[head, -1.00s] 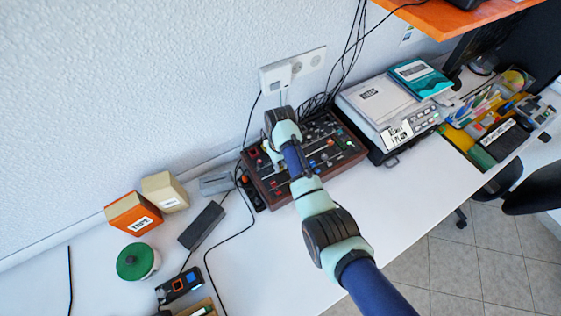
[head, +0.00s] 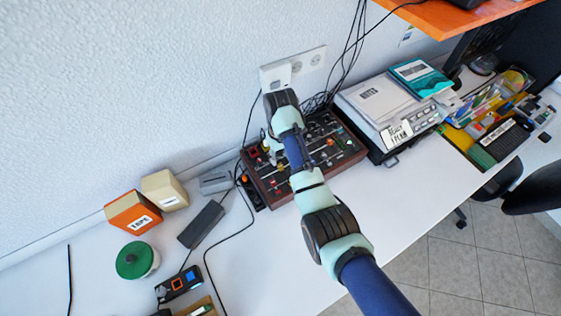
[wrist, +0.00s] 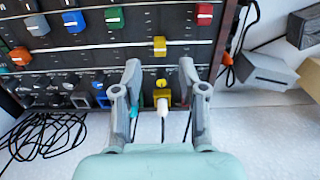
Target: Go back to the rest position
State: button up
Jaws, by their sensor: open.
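My gripper (wrist: 161,92) shows in the wrist view with its two grey fingers spread apart. It is open, and nothing is clamped between the fingers. A yellow switch with a white tip (wrist: 162,104) on the panel shows in the gap between them. The fingertips are over the lower edge of the control panel (wrist: 180,45); I cannot tell whether they touch it. In the head view the panel (head: 345,157) lies on the desk, partly covered by my arm, and my gripper's fingers are mostly hidden behind the wrist.
A power strip (head: 252,195) and a black cable lie left of the panel. A machine with a notes booklet (head: 378,102) stands right of it. Sockets (head: 305,65) and hanging cables are on the wall behind. An orange shelf (head: 430,18) overhangs at upper right.

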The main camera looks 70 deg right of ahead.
notch_tip(320, 180, up, 2)
jog(key=shift+a, duration=0.1)
dwell(0.6)
